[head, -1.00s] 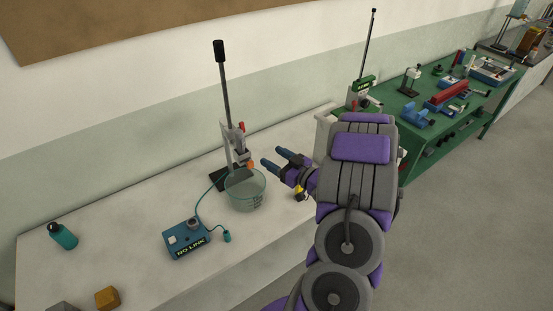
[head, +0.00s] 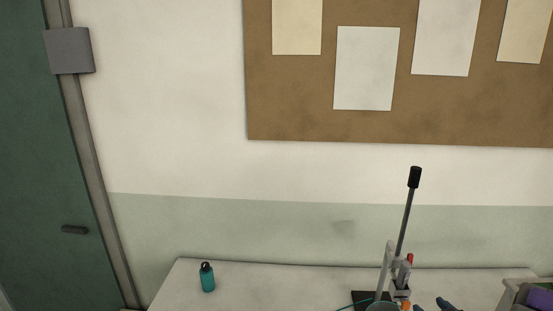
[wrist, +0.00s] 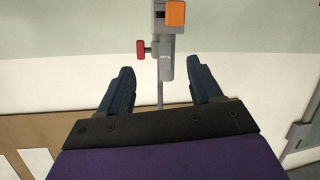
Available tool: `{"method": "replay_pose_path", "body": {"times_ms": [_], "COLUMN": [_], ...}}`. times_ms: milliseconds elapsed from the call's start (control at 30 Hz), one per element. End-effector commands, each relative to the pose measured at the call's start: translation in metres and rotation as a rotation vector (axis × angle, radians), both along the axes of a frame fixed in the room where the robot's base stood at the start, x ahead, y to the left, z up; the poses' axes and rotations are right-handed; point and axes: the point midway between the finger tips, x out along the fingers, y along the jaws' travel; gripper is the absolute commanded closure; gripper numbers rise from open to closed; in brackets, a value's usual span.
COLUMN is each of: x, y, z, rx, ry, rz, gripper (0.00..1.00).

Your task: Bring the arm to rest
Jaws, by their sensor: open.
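My gripper (wrist: 161,90) is open, with its two dark blue fingers spread apart in the wrist view. Nothing is between the fingertips that I can see held; a grey stand clamp (wrist: 166,65) with a red knob and an orange block shows beyond them.
A white bench (head: 260,283) runs along the wall. A teal bottle (head: 207,278) stands on it at the left. A pinboard (head: 290,100) hangs above, and a green door (head: 35,180) is at far left.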

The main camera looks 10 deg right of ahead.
Motion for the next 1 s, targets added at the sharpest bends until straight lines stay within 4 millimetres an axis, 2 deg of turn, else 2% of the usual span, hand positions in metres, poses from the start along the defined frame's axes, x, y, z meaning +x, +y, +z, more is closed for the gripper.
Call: {"method": "replay_pose_path", "body": {"times_ms": [33, 200, 367, 467, 567, 767, 867, 1000], "x": [0.009, 0.014, 0.006, -0.006, -0.024, -0.072, -0.103, -0.155], "y": [0.004, 0.010, 0.028, 0.047, 0.072, 0.142, 0.184, 0.247], "z": [-0.001, -0.002, 0.003, 0.006, 0.007, 0.004, 0.000, -0.007], "rx": [-0.040, -0.132, -0.168, -0.165, -0.147, -0.067, -0.014, 0.060], "ry": [0.053, 0.251, 0.410, 0.506, 0.600, 0.792, 0.896, 1.058], "rz": [-0.015, -0.116, -0.216, -0.271, -0.315, -0.359, -0.351, -0.304], "gripper": [0.35, 0.35, 0.35, 0.35, 0.35, 0.35, 0.35, 0.35]}}
